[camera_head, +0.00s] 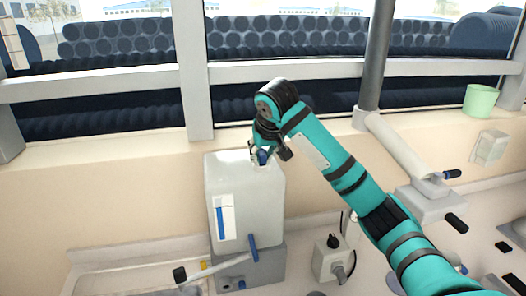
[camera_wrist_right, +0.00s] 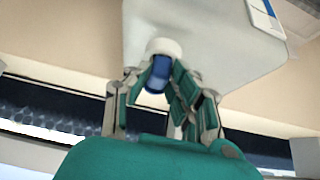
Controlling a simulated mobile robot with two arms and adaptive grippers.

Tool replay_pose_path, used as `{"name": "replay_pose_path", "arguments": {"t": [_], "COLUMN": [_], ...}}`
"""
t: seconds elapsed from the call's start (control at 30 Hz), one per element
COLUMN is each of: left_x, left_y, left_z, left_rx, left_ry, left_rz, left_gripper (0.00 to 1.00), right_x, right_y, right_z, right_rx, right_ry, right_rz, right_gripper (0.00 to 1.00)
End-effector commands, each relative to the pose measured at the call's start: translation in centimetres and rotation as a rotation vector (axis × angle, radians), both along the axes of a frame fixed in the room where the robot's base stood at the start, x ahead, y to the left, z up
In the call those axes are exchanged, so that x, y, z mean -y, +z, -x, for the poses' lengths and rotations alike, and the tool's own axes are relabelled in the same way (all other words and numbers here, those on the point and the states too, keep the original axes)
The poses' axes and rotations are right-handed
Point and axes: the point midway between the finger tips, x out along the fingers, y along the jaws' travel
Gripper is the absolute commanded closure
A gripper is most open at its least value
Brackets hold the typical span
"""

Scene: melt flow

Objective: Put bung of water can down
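The water can (camera_head: 245,200) is a pale, boxy container with a blue-and-white level strip on its front. It stands on a grey base below the window. The blue bung (camera_head: 263,157) is at the top of the can, by the white neck (camera_wrist_right: 165,47). My right gripper (camera_head: 266,150) is over the can's top. In the right wrist view its fingertips lie close on both sides of the bung (camera_wrist_right: 158,76) and appear shut on it. How far the bung sits in the neck is hard to tell. My left gripper is not in view.
A blue-handled tap (camera_head: 253,248) is low on the can's base. A grey box with a black knob (camera_head: 333,258) stands to the right. A green cup (camera_head: 480,101) is on the sill at the far right. A dark vertical pole (camera_head: 376,55) rises behind my arm.

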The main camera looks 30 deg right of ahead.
Motion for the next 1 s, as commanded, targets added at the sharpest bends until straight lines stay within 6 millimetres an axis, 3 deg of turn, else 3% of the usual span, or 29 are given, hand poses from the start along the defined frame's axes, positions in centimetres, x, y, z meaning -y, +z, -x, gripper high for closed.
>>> {"name": "replay_pose_path", "arguments": {"t": [0.03,0.2,0.47,0.6,0.8,0.9,1.0], "left_x": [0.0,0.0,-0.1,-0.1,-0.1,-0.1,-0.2], "left_y": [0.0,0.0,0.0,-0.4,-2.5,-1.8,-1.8], "left_z": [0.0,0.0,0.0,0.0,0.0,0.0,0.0], "left_rx": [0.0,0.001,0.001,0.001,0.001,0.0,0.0], "left_ry": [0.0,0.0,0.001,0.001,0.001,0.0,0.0], "left_rz": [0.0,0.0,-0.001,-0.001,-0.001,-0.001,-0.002], "left_gripper": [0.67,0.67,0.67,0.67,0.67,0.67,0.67], "right_x": [0.0,0.0,0.0,-0.1,-0.7,-0.7,-1.1], "right_y": [0.0,0.0,0.2,1.2,4.5,7.2,8.8], "right_z": [0.0,0.0,0.0,0.2,2.4,3.7,4.7], "right_rx": [0.0,-0.001,0.0,0.002,0.007,0.009,0.007], "right_ry": [0.0,0.0,0.001,0.001,0.003,-0.003,-0.002], "right_rz": [0.0,0.0,-0.001,-0.001,-0.001,0.007,0.004], "right_gripper": [0.73,0.55,0.55,0.55,0.55,0.55,0.55]}}
